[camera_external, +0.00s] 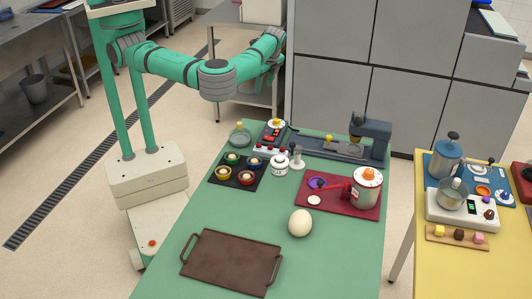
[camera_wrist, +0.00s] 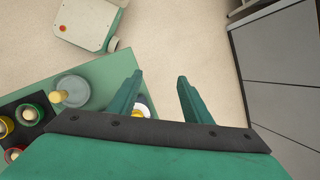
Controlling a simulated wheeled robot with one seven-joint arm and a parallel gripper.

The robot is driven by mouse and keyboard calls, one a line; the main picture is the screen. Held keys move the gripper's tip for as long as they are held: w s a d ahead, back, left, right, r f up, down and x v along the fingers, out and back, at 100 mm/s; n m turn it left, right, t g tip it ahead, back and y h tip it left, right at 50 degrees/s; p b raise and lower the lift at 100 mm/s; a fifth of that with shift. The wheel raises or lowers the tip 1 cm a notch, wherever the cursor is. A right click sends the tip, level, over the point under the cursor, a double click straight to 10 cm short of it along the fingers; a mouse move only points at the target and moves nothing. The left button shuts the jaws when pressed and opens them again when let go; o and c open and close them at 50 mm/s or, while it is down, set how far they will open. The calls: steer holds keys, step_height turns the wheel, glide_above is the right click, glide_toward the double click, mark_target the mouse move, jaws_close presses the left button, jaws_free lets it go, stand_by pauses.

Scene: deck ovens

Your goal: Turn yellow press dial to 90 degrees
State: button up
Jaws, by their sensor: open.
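A yellow knob on a white round dial (camera_external: 276,123) sits at the far end of a dark panel with red parts, at the back of the green table. In the wrist view a yellow and white part (camera_wrist: 138,109) shows low between my fingers, partly hidden by the left finger and palm; it looks like this dial. A second small yellow part (camera_external: 329,139) is on the blue-grey machine (camera_external: 370,135); I cannot tell which is the press dial. My gripper (camera_wrist: 160,75) is open and empty, raised above the table's far end; it also shows in the external view (camera_external: 272,78).
A glass dish (camera_external: 240,139) with a yellow-topped piece stands left of the panel. A black tray (camera_external: 218,179) holds several coloured cups. Grey cabinets (camera_external: 325,95) stand behind.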

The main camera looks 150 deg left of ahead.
mark_target(277, 119)
steer(key=w+t, duration=0.4)
steer(key=w, duration=0.6)
steer(key=shift+n, duration=0.4)
steer(key=f, duration=1)
steer(key=shift+s+a, duration=0.1)
steer(key=shift+a, duration=0.2)
steer(key=shift+c, duration=0.4)
steer(key=c, duration=1)
